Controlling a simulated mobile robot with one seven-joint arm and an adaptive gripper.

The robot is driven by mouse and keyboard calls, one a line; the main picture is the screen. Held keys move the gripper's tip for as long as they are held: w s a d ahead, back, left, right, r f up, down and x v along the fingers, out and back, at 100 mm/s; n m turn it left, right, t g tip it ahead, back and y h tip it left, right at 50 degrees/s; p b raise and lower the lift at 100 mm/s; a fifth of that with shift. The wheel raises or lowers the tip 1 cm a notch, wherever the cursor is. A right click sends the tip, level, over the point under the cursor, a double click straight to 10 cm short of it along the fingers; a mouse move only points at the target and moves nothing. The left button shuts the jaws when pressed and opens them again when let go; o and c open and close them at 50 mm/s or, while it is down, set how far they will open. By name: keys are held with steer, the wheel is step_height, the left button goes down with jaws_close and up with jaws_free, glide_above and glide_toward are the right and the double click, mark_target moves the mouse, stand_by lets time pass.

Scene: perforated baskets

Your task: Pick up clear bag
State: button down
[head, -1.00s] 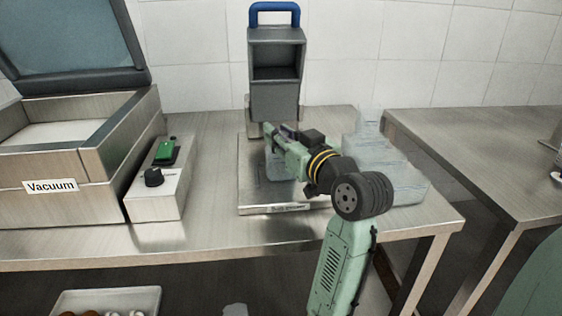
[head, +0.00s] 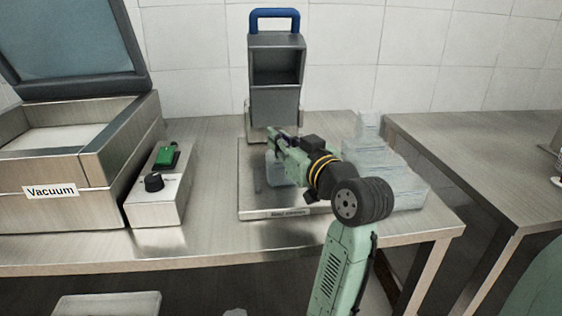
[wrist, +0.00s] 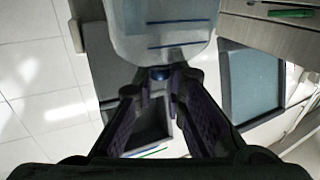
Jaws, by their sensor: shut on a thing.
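My gripper (head: 275,137) is over the flat steel plate of the labelled device in the head view. It is shut on a clear bag (head: 275,172), which hangs below the fingers and is partly hidden by my arm. In the wrist view, the bag (wrist: 165,30) is translucent with dark blue lines and lies at the tips of my two fingers (wrist: 160,78). The exact contact between the fingertips and the bag is hard to make out.
A stack of clear, bag-like items (head: 398,185) lies right of my arm. A grey dispenser with a blue handle (head: 275,75) stands behind the plate (head: 258,200). The vacuum machine (head: 95,185) and a control box (head: 160,195) are at left. The right table (head: 470,150) is mostly clear.

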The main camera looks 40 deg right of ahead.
step_height(320, 180, up, 10)
steer(key=p, duration=0.8)
steer(key=shift+r, duration=0.1)
